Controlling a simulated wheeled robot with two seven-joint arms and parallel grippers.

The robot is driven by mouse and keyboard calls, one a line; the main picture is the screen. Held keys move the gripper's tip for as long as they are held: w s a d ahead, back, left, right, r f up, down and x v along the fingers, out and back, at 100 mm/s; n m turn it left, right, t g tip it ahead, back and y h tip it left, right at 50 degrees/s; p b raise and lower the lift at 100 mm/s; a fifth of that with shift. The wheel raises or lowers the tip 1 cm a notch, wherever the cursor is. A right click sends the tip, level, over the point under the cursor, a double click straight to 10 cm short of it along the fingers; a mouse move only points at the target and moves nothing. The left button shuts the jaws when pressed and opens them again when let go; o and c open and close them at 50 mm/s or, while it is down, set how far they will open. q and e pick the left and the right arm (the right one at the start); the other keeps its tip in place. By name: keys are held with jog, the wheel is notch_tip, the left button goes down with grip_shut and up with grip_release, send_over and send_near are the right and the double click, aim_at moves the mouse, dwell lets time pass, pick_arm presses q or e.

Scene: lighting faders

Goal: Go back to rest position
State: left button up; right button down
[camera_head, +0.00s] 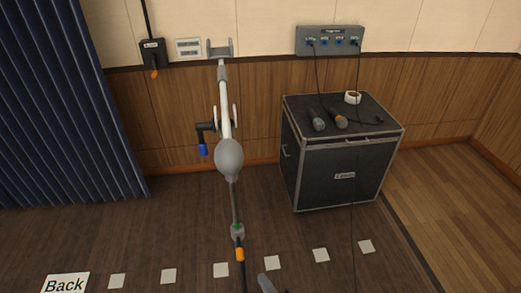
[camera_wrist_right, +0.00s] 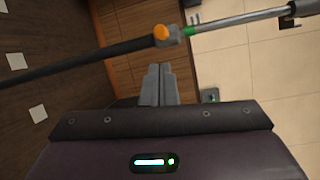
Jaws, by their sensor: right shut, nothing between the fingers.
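My right gripper (camera_head: 268,284) barely shows at the bottom edge of the head view, as a grey tip. In the right wrist view its two grey fingers (camera_wrist_right: 158,85) are together, with nothing between them. A long pole with a grey bulb-shaped part (camera_head: 229,158) and an orange section (camera_head: 240,254) stands in the middle of the head view. In the wrist view a pole with an orange joint (camera_wrist_right: 161,33) crosses beyond the fingers, apart from them in the picture. My left gripper is not in view.
A black case (camera_head: 342,176) stands at the right, with two microphones (camera_head: 329,119) and a white tape roll (camera_head: 353,97) on top. A wall box (camera_head: 329,40) hangs above it with cables. A blue curtain (camera_head: 60,110) is at the left. Several white squares (camera_head: 221,270) line the floor.

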jog(key=s+d+f+n+g+h+b, duration=0.1)
jog(key=s+d+f+n+g, duration=0.2)
jog(key=f, duration=0.6)
jog(key=s+d+f+n+g+h, duration=0.25)
jog(key=s+f, duration=0.25)
jog(key=f, duration=0.4)
jog(key=s+d+f+n+g+h+b, duration=0.1)
jog(key=s+d+f+n+g, duration=0.2)
jog(key=f, duration=0.6)
jog(key=s+d+f+n+g+h, duration=0.2)
jog(key=s+d+f+n, duration=0.2)
jog(key=s, duration=0.5)
jog(key=s+d+f+n+g+h+b, duration=0.1)
jog(key=s+d+f+n+g+h, duration=0.1)
jog(key=s+d+f, duration=0.6)
jog(key=shift+s+d+f+n+g, duration=0.3)
jog(key=shift+s+n+g, duration=0.45)
jog(key=shift+s+n, duration=0.45)
